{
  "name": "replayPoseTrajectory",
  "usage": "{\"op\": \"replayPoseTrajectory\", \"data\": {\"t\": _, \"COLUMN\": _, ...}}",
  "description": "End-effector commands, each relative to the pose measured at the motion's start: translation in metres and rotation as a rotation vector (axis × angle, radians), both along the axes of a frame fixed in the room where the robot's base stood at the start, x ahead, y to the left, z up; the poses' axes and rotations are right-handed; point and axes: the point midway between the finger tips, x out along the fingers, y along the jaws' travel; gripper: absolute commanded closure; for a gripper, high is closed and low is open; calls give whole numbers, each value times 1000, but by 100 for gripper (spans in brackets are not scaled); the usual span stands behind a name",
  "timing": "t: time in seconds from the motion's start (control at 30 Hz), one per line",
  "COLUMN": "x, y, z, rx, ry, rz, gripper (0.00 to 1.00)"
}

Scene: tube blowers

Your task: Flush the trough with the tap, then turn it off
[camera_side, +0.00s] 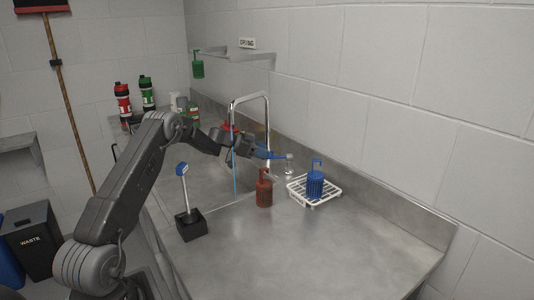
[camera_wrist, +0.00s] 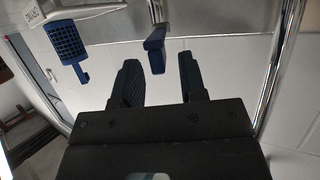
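The chrome tap (camera_side: 268,110) arches up behind my gripper in the side view. A thin blue stream (camera_side: 235,178) runs down below its spout. The tap's blue lever (camera_side: 268,154) points toward my gripper (camera_side: 248,151). In the wrist view the lever (camera_wrist: 155,49) lies just beyond and between my two fingertips (camera_wrist: 160,75), which are apart with a clear gap. My gripper is open and holds nothing; I cannot tell whether a finger touches the lever. The trough is largely hidden behind my arm and its outline is unclear.
A red-brown holder (camera_side: 264,190) stands on the counter below my gripper. A blue holder (camera_side: 315,182) stands on a white rack (camera_side: 325,199). A blue-headed brush stands in a black block (camera_side: 191,227). The front right counter (camera_side: 310,255) is clear.

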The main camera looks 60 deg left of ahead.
Motion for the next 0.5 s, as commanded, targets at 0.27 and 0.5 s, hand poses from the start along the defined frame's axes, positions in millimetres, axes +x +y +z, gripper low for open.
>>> {"op": "replayPoseTrajectory", "data": {"t": 0.27, "x": 17, "y": -8, "z": -7, "rx": 1, "ry": -1, "rz": 1, "gripper": 62}}
{"op": "replayPoseTrajectory", "data": {"t": 0.5, "x": 17, "y": -8, "z": -8, "rx": 0, "ry": 0, "rz": 1, "gripper": 62}}
